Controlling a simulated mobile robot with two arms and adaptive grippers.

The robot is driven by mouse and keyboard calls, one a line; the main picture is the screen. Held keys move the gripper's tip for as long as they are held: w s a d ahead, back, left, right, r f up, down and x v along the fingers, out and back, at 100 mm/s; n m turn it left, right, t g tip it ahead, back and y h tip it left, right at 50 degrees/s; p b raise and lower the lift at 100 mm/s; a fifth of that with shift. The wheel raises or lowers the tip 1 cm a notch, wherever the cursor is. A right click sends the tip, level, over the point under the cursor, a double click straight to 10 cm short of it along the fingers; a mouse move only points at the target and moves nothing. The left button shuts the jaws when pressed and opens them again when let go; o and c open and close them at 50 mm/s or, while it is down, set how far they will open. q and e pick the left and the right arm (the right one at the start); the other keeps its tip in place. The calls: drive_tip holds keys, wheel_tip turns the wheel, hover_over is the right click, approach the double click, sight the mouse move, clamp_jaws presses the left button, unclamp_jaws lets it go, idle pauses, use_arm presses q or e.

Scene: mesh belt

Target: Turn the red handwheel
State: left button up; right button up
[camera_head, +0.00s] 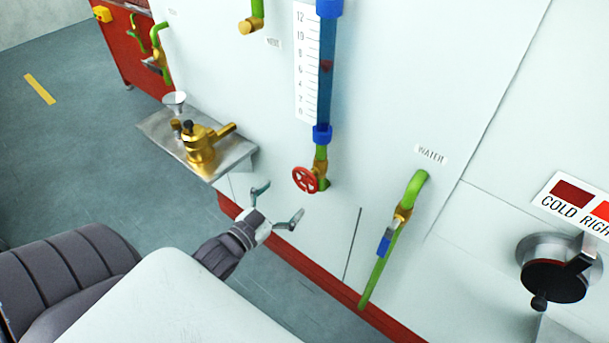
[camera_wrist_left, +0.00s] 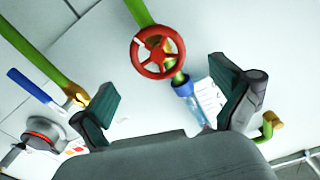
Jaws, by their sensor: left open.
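The red handwheel (camera_head: 305,180) sits on a brass valve at the lower end of a green pipe, below the blue-capped gauge tube on the white panel. My left gripper (camera_head: 276,207) is open and empty, below and to the left of the handwheel, apart from it. In the left wrist view the handwheel (camera_wrist_left: 158,52) shows its spokes and hub, beyond and between the two spread fingers of the left gripper (camera_wrist_left: 172,100). My right gripper is in neither view.
A green water pipe with a blue-handled valve (camera_head: 384,246) is right of the handwheel. A metal shelf (camera_head: 236,156) with a brass device (camera_head: 200,146) juts out at left. A black knob (camera_head: 553,281) is far right. The panel around the handwheel is clear.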

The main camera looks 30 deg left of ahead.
sight(303, 182)
use_arm(q)
drive_tip(key=w, duration=0.2)
drive_tip(key=w+p, duration=0.1)
drive_tip(key=w, duration=0.2)
drive_tip(key=w+d, duration=0.1)
drive_tip(key=w, duration=0.2)
drive_tip(key=shift+w, duration=0.15)
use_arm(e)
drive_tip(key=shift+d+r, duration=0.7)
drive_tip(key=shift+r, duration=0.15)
use_arm(q)
drive_tip(key=c, duration=0.8)
drive_tip(key=shift+c, duration=1)
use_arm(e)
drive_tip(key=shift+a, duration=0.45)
use_arm(q)
drive_tip(key=shift+m, duration=0.4)
